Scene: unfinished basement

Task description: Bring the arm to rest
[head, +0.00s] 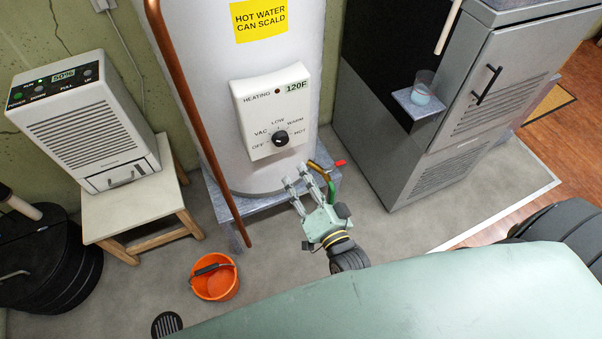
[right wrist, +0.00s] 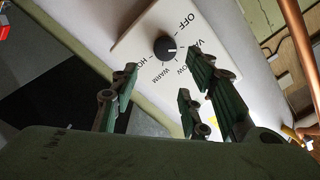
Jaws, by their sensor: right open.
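My right gripper (head: 296,179) is open and empty in the head view. It is in front of the lower part of the white water heater (head: 215,105), below the heater's control box (head: 258,112). In the right wrist view, my open fingers (right wrist: 160,88) stand apart with nothing between them. The control box (right wrist: 140,35) and its black knob (right wrist: 165,47) are beyond the fingertips, with a gap. I cannot tell for sure which setting the knob's mark points to. My left gripper is not in view.
A drain valve with a red handle (head: 339,163) is close beside my right gripper. A copper pipe (head: 196,110) runs down the heater's left side. A dehumidifier (head: 85,125) stands on a stool (head: 145,205). An orange bucket (head: 215,283) is on the floor. A grey furnace (head: 440,110) is right.

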